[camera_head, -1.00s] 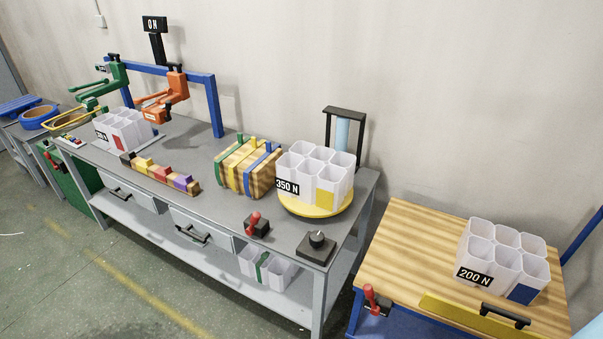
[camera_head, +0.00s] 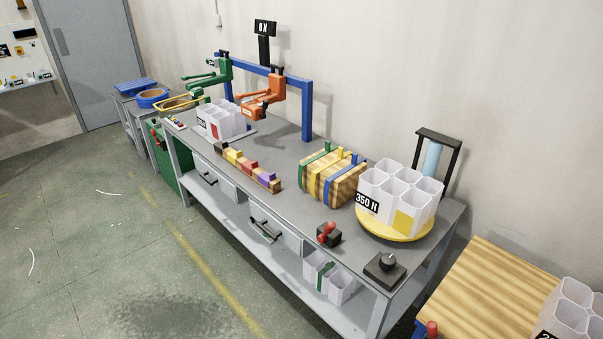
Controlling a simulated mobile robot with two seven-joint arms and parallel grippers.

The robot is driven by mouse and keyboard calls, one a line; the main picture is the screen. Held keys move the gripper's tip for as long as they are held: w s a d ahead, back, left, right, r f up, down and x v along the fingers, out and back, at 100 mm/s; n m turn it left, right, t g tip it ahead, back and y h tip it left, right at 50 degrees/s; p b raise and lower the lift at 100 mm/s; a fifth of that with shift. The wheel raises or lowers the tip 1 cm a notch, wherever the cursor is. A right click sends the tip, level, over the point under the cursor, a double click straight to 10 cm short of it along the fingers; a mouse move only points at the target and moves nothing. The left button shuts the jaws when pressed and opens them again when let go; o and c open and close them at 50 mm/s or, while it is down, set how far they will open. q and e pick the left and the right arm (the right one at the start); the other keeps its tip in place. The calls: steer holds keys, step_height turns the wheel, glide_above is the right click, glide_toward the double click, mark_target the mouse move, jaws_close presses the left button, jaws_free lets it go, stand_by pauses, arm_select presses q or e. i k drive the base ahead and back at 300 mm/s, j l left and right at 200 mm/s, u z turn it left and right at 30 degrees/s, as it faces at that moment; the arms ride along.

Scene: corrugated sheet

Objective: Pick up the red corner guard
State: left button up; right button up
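A small red piece (camera_head: 247,165), which looks like the red corner guard, sits in a row on a low wooden rack (camera_head: 276,187) on the grey workbench. A yellow piece (camera_head: 232,155) is on its left and a purple piece (camera_head: 267,177) on its right. A black piece (camera_head: 220,148) is at the row's left end. The red piece is small in view and its exact shape is hard to tell. Neither of my grippers is in view.
The grey workbench (camera_head: 290,207) also bears a strapped wooden bundle (camera_head: 331,180), white cell blocks on a yellow turntable (camera_head: 382,232), a red-handled switch (camera_head: 328,235) and a black knob box (camera_head: 385,268). Green (camera_head: 215,75) and orange (camera_head: 262,98) tools hang behind. The floor in front is clear.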

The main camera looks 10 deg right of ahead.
mark_target(247, 167)
steer(key=i+j, duration=0.15)
steer(key=i, duration=0.35)
steer(key=i+j, duration=0.15)
steer(key=i, duration=0.35)
